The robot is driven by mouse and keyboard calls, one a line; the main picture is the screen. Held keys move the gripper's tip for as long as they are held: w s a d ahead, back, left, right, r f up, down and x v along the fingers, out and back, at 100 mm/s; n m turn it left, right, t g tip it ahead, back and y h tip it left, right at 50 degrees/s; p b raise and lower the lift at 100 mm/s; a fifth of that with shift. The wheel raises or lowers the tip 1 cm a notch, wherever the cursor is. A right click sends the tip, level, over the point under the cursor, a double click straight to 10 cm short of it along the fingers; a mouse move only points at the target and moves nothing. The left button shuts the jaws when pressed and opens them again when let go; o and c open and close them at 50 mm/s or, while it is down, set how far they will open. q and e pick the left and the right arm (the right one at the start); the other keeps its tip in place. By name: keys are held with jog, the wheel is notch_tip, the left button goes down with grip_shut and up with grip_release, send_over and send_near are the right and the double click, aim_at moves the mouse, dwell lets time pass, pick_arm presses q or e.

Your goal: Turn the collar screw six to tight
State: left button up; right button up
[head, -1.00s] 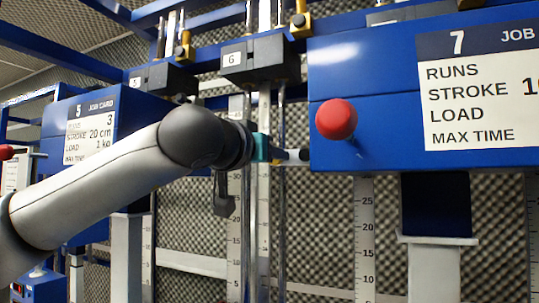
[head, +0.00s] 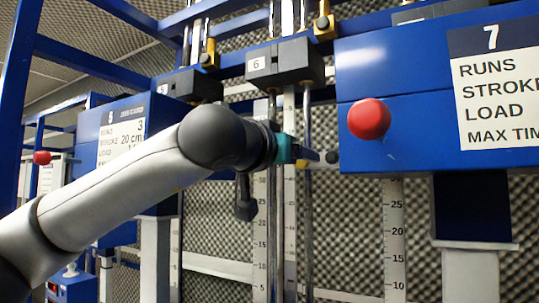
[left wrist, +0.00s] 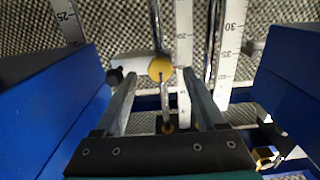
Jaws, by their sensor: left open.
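My left gripper (head: 316,155) reaches in from the left beneath the black block labelled 6 (head: 262,64). It is open. In the left wrist view its two grey fingers (left wrist: 159,76) stand on either side of a yellow round piece on a rod (left wrist: 160,68), apparently the collar screw. I cannot tell whether the fingertips touch it. A small black knob (left wrist: 115,77) sits just outside the left fingertip. In the head view a small yellow part (head: 303,164) and a dark knob (head: 332,157) show by the fingers. My right gripper is in neither view.
A blue housing with a red knob (head: 369,118) and job card 7 (head: 495,85) stands close right of the gripper. Vertical chrome rods (head: 307,210) and a ruler strip (head: 393,235) hang below.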

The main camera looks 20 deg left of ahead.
pick_arm(q)
jog(key=s+a+b, duration=0.2)
jog(key=s, duration=1.1)
jog(key=shift+s+a+b, duration=0.3)
jog(key=shift+a+b, duration=0.05)
jog(key=shift+b, duration=0.05)
